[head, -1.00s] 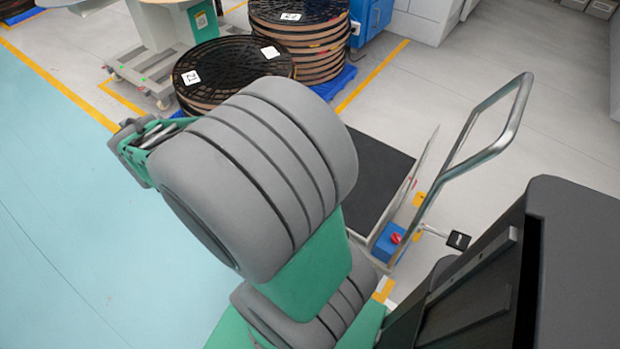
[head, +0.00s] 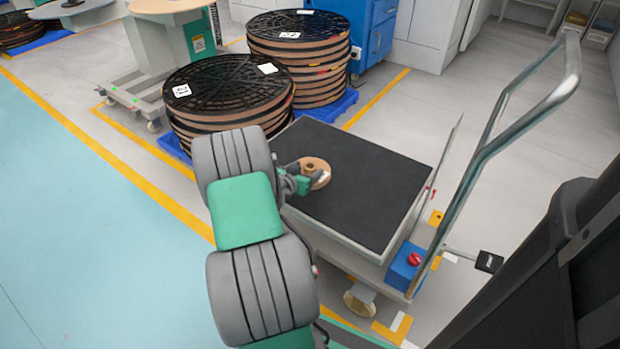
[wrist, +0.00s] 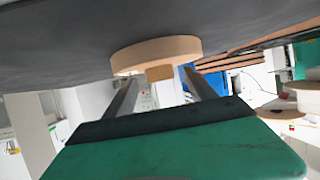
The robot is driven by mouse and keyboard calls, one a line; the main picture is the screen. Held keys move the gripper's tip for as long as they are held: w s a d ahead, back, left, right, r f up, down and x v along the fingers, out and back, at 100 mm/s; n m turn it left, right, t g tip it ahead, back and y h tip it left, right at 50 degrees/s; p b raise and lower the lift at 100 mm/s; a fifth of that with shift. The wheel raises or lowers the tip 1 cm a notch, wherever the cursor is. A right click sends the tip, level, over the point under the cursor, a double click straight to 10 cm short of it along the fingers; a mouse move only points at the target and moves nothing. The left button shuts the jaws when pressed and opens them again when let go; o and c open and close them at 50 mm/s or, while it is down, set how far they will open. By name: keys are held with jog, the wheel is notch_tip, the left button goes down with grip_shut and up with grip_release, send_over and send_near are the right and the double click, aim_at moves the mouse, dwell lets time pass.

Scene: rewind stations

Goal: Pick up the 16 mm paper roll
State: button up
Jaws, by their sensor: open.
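The 16 mm paper roll (head: 319,165) is a small tan disc with a raised core in its middle. It lies flat on the black top of the cart (head: 365,180), in the top's left part. In the wrist view, which is upside down, the roll (wrist: 165,49) hangs from the dark top with its core pointing down. My gripper (head: 304,182) is at the roll's near left side. In the wrist view my gripper (wrist: 160,86) is open, one finger on each side of the core. I cannot tell whether the fingers touch the roll.
Stacks of large brown rolls with black covers (head: 228,85) stand on blue pallets behind the cart. The cart's metal handle (head: 515,120) rises at its right, above a blue box with a red button (head: 408,263). The rest of the cart top is bare.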

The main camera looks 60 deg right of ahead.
jog(key=shift+d, duration=0.3)
grip_shut()
dwell(0.5)
jog(key=shift+w, duration=0.1)
